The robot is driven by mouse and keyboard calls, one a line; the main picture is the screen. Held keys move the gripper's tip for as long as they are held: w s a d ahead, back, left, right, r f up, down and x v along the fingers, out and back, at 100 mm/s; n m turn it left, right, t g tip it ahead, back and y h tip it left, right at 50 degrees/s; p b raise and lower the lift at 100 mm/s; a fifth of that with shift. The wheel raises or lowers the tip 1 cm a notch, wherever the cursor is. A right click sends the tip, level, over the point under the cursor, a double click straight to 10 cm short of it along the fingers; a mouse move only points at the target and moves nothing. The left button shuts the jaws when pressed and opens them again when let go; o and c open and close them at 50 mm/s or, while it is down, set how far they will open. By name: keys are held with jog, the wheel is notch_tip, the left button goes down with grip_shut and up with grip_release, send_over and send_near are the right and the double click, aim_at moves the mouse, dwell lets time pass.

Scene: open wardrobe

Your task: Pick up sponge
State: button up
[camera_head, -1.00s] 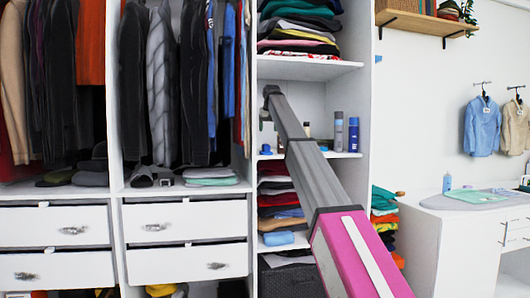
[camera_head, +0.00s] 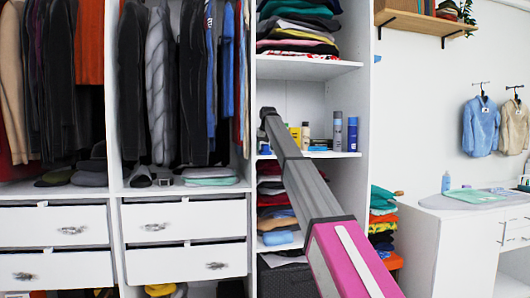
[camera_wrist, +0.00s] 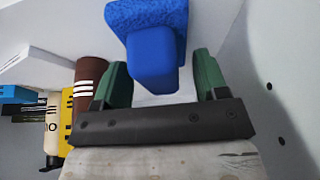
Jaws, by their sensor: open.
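A blue sponge (camera_wrist: 146,17) shows at the top of the wrist view. It has a rough, textured broad part and a smooth, blocky blue part nearer to me. My gripper (camera_wrist: 160,62) is open, with one green finger on each side of the smooth blue part. Gaps show between the fingers and the blue part, and the gripper does not hold it. In the head view my arm reaches into the middle shelf compartment, and the fingers cannot be made out there.
Blue bottles (camera_head: 352,134) stand on the same shelf (camera_head: 335,154), right of my arm. In the wrist view a brown striped container (camera_wrist: 88,85) and a yellow bottle (camera_wrist: 65,120) stand left of the gripper. A pale wall (camera_wrist: 285,60) is on the right. Folded clothes (camera_head: 297,38) lie above.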

jog(key=shift+c, duration=0.4)
jog(key=c, duration=1)
jog(key=shift+o, duration=0.2)
jog(key=shift+r, duration=0.15)
notch_tip(320, 180, up, 10)
jog(key=shift+f, duration=0.1)
jog(key=o, duration=0.4)
jog(key=c, duration=0.3)
